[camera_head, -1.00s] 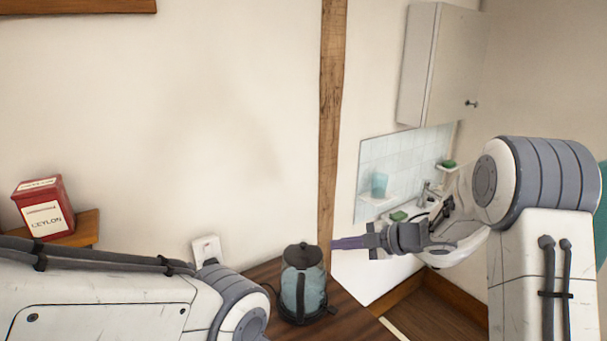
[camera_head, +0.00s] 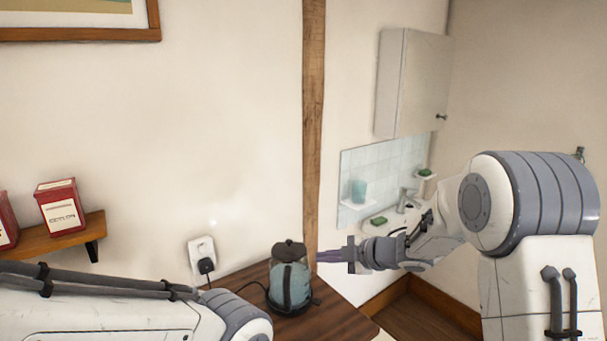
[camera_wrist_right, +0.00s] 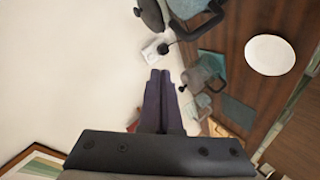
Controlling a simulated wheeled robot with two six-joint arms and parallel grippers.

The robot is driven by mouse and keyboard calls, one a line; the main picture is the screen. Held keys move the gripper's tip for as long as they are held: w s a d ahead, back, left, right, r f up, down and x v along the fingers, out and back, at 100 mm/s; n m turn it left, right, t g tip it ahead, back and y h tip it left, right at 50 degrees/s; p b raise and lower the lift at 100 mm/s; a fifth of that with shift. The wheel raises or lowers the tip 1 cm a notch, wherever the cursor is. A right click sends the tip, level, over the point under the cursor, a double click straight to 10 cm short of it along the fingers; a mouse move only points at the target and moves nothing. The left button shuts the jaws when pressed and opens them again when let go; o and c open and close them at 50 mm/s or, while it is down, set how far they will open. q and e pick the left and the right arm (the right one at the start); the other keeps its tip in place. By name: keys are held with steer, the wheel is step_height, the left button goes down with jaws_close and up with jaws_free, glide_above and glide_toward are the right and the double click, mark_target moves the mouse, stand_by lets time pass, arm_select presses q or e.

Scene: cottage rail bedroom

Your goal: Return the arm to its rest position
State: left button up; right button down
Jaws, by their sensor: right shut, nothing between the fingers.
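My right arm (camera_head: 528,200) comes in from the right of the head view, raised and bent, and reaches left. My right gripper (camera_head: 320,256) is shut and empty, its purple fingers together. In the head view its tips appear just right of the kettle (camera_head: 290,287); touching or apart cannot be told. The shut fingers (camera_wrist_right: 158,78) also show in the right wrist view, with nothing between them. My left arm (camera_head: 110,312) crosses the lower left of the head view; its gripper is out of frame.
The kettle stands on a dark wooden top (camera_head: 335,318), by a wall socket (camera_head: 202,250). A shelf (camera_head: 65,236) with red tins (camera_head: 60,207) is at left. A basin (camera_head: 385,222) and wall cabinet (camera_head: 412,85) are behind the right arm. A white plate (camera_wrist_right: 270,55) shows in the wrist view.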

steer(key=s+f+m+g+h, duration=0.1)
steer(key=s+m+g+h, duration=0.3)
steer(key=s, duration=1.5)
steer(key=s+f+m+g+h, duration=0.1)
steer(key=s+m+g+h, duration=0.2)
steer(key=s+m, duration=0.7)
steer(key=s+a+h, duration=0.1)
steer(key=s, duration=0.8)
steer(key=shift+f+g+h+b, duration=0.3)
steer(key=shift+f+g+b, duration=0.05)
steer(key=shift+g+b, duration=0.05)
